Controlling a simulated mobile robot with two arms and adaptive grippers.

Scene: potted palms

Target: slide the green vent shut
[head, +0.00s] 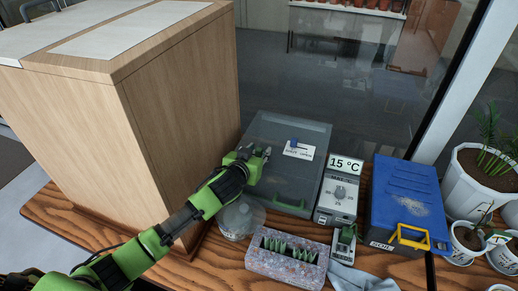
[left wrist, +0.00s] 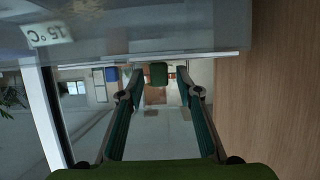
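The grey see-through box (head: 285,185) stands against the wooden cabinet and has a small white label on its lid. In the left wrist view a small green block (left wrist: 158,74), apparently the green vent's knob, shows between my left fingertips. A blue block (left wrist: 111,74) shows to its left, and a blue piece (head: 294,141) lies by the label in the head view. My left gripper (head: 262,153) is over the box's left part; in the left wrist view (left wrist: 158,93) its fingers are open, apart from the green block. The gripper hides the green block in the head view. My right gripper is out of view.
The tall wooden cabinet (head: 175,100) stands close on the left. A clear dome (head: 240,219), a speckled seedling tray (head: 285,267), a 15 °C controller (head: 339,190) and a blue soil box (head: 400,200) crowd the wooden bench. Potted plants (head: 480,190) stand at the right.

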